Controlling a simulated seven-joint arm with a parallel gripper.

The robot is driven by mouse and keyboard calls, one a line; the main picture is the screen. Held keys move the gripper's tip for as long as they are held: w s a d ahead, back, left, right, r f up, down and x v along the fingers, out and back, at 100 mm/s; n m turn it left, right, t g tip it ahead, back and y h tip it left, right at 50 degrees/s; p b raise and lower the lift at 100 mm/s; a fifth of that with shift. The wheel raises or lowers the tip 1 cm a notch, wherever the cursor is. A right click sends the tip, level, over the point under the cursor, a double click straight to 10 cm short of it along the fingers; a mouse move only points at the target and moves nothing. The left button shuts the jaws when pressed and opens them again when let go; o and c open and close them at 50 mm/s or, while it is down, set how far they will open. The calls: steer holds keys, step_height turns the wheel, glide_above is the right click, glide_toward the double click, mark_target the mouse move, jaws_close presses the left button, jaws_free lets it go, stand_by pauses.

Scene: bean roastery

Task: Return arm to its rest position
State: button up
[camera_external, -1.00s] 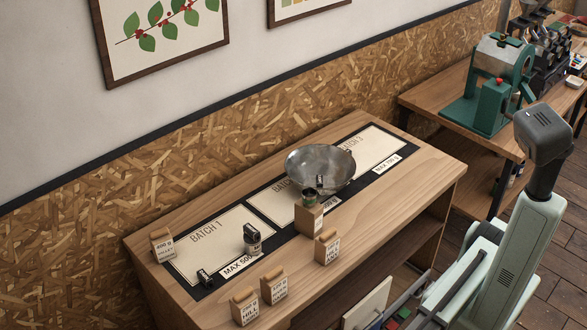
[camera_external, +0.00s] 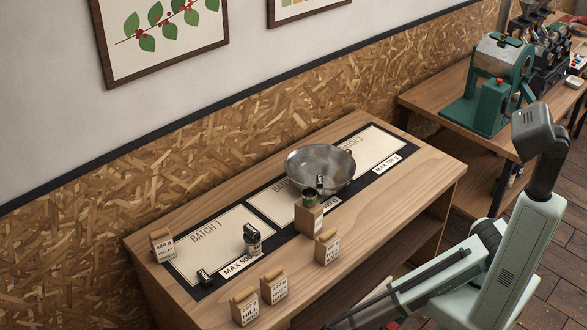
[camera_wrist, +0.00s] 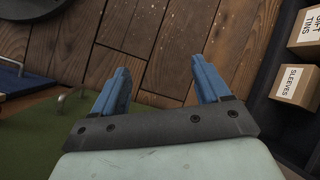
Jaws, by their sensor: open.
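My gripper (camera_wrist: 158,88) shows in the wrist view with its two blue fingers spread apart and nothing between them. It points down over the dark wooden floor (camera_wrist: 150,60). In the external view my arm stands at the lower right, in front of the wooden table (camera_external: 405,193), and the gripper itself is out of the picture.
A green machine (camera_external: 490,90) stands on the back-right bench. Cardboard boxes (camera_wrist: 294,86) sit on a dark shelf at right in the wrist view.

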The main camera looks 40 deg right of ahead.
steer(key=w+d+r+m+g+h, duration=0.25)
steer(key=d+m, duration=0.55)
steer(key=d, duration=1.3)
steer(key=w+d+r+m+g+h, duration=0.2)
steer(key=d+m, duration=0.5)
steer(key=d, duration=1.3)
steer(key=s+d+f+n+t+y, duration=0.3)
steer(key=d+f+n, duration=0.4)
steer(key=d, duration=0.5)
steer(key=shift+s+d+f+n+t+y, duration=0.35)
steer(key=shift+s+d+f+n+y, duration=0.1)
steer(key=shift+s+f, duration=0.6)
steer(key=shift+r, duration=0.1)
